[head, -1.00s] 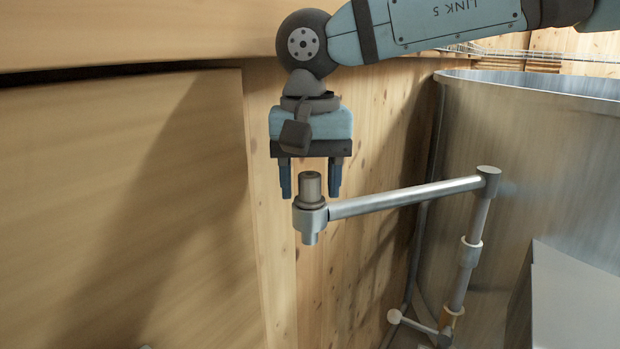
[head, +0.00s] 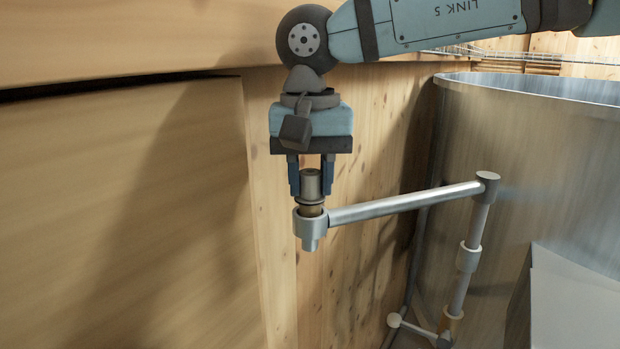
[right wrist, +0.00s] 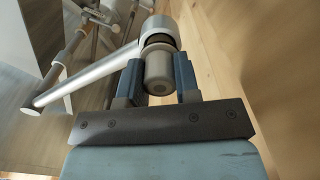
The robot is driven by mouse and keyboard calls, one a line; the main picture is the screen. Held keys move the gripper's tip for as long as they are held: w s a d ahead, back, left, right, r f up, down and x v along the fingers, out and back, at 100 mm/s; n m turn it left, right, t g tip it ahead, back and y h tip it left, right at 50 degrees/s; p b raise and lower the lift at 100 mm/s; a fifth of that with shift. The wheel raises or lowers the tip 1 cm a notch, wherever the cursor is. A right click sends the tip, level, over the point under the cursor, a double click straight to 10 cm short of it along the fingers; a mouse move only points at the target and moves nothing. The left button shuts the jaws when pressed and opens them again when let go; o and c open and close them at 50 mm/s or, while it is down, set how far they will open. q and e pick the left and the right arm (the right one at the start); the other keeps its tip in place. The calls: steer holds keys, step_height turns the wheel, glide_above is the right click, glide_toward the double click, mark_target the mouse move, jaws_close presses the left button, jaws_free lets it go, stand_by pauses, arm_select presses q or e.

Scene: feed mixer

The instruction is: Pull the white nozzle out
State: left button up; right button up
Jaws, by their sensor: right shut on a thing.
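The nozzle (head: 312,183) shows as a grey metal cylinder, not clearly white, with a collar and a brownish lower part. It stands upright in the round socket (head: 310,228) at the end of a metal arm. Its lower part shows between collar and socket rim, and its bottom end is hidden inside the socket. My right gripper (head: 311,192) points down from above, shut on the nozzle with one finger on each side. In the right wrist view the nozzle (right wrist: 157,70) sits between both fingers, below the socket (right wrist: 158,30). My left gripper is not in view.
The metal arm (head: 400,206) runs right to a jointed upright post (head: 468,256). A large metal tub (head: 540,150) stands at the right, with a grey box (head: 580,300) before it. A wooden panel (head: 130,210) fills the left.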

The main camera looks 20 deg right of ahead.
steer(key=shift+r, duration=0.45)
steer(key=shift+w+a+r+p, duration=0.1)
steer(key=shift+r+p, duration=0.85)
steer(key=shift+r, duration=0.1)
steer(key=shift+s+a+r+p, duration=0.15)
steer(key=shift+r+p, duration=0.3)
steer(key=shift+r, duration=0.4)
steer(key=shift+s+a+r+p, duration=0.15)
steer(key=shift+r+p, duration=0.25)
steer(key=shift+r, duration=0.4)
steer(key=shift+d, duration=0.1)
